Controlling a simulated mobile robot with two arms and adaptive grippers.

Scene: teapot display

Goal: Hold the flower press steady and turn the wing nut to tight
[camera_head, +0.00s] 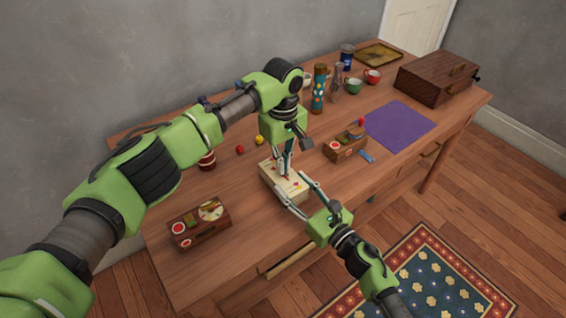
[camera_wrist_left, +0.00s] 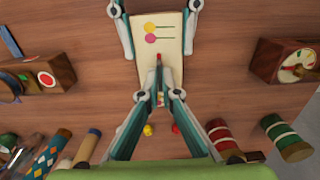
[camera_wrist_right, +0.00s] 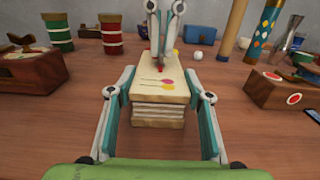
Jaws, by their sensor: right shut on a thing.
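The flower press (camera_head: 291,190) is a cream block with yellow and pink flower pictures on top and layered sides, lying flat on the table. It also shows in the right wrist view (camera_wrist_right: 158,115). A small red wing nut (camera_wrist_right: 161,73) is on its top. My right gripper (camera_head: 289,184) is shut on the press, one finger along each side. My left gripper (camera_head: 286,174) points down from above with its fingertips close together at the wing nut, which also shows in the left wrist view (camera_wrist_left: 159,60). Whether those fingertips touch the nut is hard to see.
Wooden boxes with red-and-white discs stand left (camera_head: 200,226) and right (camera_head: 345,146) of the press. A blue piece (camera_head: 367,157) and a purple cloth (camera_head: 399,124) lie further right. Small red and yellow balls (camera_head: 259,139), jars and cups stand behind. A wooden case (camera_head: 437,78) is far right.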

